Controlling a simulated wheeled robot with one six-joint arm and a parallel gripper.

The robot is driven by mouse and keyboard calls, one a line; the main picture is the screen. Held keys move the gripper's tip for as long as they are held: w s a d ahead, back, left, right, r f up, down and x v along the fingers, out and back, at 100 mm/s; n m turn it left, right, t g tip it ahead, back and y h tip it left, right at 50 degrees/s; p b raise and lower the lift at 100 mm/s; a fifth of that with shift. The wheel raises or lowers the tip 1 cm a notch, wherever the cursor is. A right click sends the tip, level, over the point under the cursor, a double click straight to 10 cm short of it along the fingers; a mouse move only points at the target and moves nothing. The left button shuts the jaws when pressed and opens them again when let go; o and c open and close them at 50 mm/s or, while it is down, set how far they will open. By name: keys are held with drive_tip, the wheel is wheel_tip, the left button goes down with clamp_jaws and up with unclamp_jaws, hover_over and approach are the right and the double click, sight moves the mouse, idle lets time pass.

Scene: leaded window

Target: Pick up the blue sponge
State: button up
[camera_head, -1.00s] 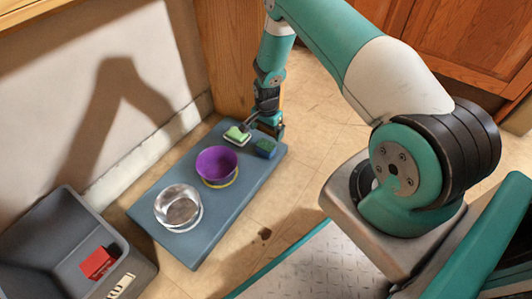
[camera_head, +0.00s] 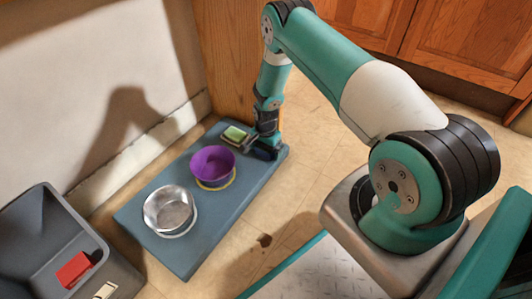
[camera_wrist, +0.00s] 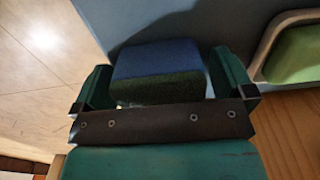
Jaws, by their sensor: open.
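The blue sponge (camera_wrist: 158,58) has a blue top and a dark green lower layer. In the wrist view it sits between the two fingers of my gripper (camera_wrist: 165,88), with a narrow gap beside each finger. In the head view the sponge (camera_head: 262,154) is a small dark blue patch at the far right end of the blue-grey mat (camera_head: 205,236), mostly hidden by my gripper (camera_head: 266,146). My gripper is open and low around the sponge.
A green block in a pale dish (camera_head: 235,134) lies close left of my gripper; it also shows in the wrist view (camera_wrist: 296,55). A purple bowl (camera_head: 212,163) and a metal bowl (camera_head: 170,209) stand on the mat. A grey bin (camera_head: 35,225) holds a red item (camera_head: 73,270).

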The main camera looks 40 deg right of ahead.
drive_tip(key=shift+r, duration=0.1)
drive_tip(key=c, duration=0.9)
wheel_tip(320, 180, up, 20)
drive_tip(key=p, duration=1.1)
drive_tip(key=shift+o, duration=0.2)
